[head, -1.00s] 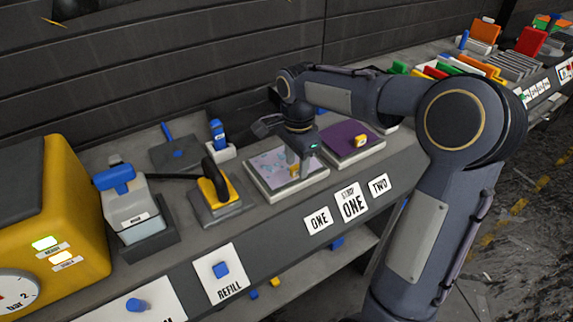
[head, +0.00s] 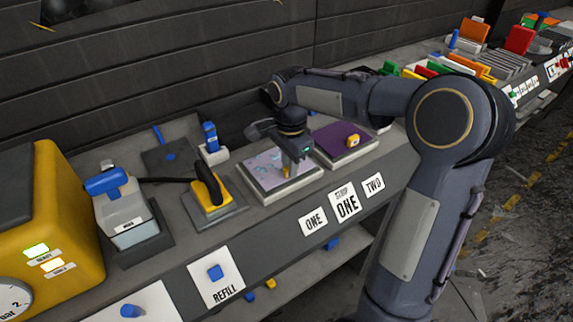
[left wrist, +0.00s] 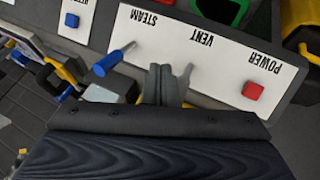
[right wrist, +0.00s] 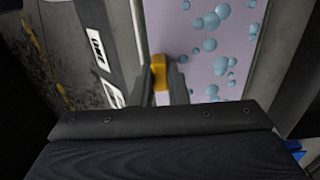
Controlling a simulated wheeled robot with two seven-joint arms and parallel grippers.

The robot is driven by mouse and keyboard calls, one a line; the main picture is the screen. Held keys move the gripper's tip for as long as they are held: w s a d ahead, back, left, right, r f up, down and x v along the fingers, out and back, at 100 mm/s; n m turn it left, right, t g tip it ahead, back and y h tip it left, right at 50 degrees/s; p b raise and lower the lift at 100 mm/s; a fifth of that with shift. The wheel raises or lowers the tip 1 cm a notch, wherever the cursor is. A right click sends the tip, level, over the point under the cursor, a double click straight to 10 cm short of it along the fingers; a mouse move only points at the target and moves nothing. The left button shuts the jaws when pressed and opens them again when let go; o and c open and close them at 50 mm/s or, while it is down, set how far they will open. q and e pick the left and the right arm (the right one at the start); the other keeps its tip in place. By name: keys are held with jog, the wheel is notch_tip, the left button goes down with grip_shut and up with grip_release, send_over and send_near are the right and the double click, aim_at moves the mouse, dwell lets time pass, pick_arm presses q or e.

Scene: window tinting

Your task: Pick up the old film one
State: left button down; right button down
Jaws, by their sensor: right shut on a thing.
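Old film one is a pale lilac sheet (head: 263,162) with blue bubbles. It lies on a light plate behind the ONE label in the head view. It also fills much of the upper right wrist view (right wrist: 185,35). Its yellow tab (right wrist: 159,70) is at the sheet's near edge, between the fingers of my right gripper (head: 286,171). That gripper points down and is shut on the tab. The film looks flat on the plate. My left gripper (left wrist: 168,84) is over a control panel, away from the film. Whether its fingers meet is unclear.
A dark purple sheet (head: 328,138) with a yellow tab lies on the neighbouring plate. A STEAM lever (left wrist: 113,60) and red POWER button (left wrist: 253,91) are near my left gripper.

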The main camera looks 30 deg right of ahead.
jog(key=shift+r, duration=0.35)
notch_tip(320, 180, up, 2)
jog(key=shift+r, duration=0.2)
pick_arm(q)
jog(key=shift+f+b, duration=0.35)
jog(key=shift+b, duration=0.05)
pick_arm(e)
jog(key=s+a+r, duration=0.3)
jog(key=s+r, duration=0.6)
jog(key=s, duration=0.4)
jog(key=shift+s+r, duration=0.4)
jog(key=shift+d, duration=0.1)
